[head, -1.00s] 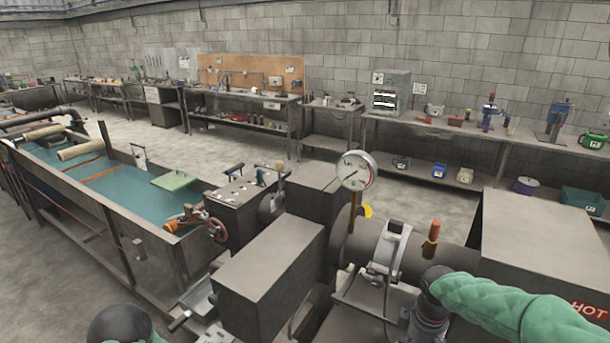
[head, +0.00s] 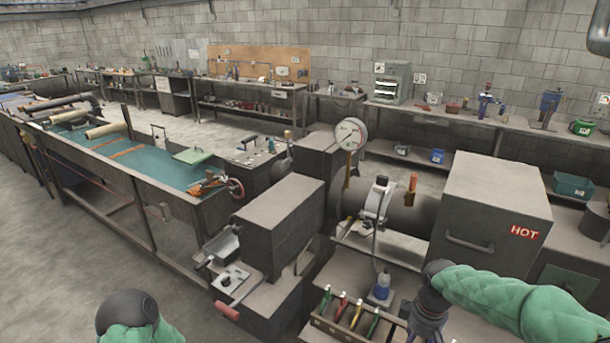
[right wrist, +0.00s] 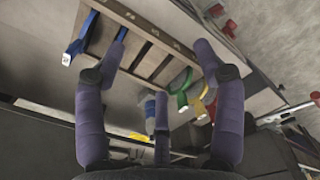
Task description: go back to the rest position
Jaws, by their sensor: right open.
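My right arm, in a green padded sleeve, comes in from the right edge of the head view; its gripper is cut off or hidden at the bottom. In the right wrist view my right gripper (right wrist: 162,62) has its purple fingers spread wide, with nothing held between them. Beyond the fingers is a wooden tool rack (right wrist: 150,27) with blue, green, yellow and red handles near it. I cannot tell the gap to it. Only a dark joint and green sleeve of my left arm show at the bottom left of the head view; its gripper is out of frame.
A machine with a gauge (head: 350,134) and a grey box marked HOT (head: 497,210) stand ahead. A long teal-topped tank (head: 150,165) is left. Floor at lower left is clear.

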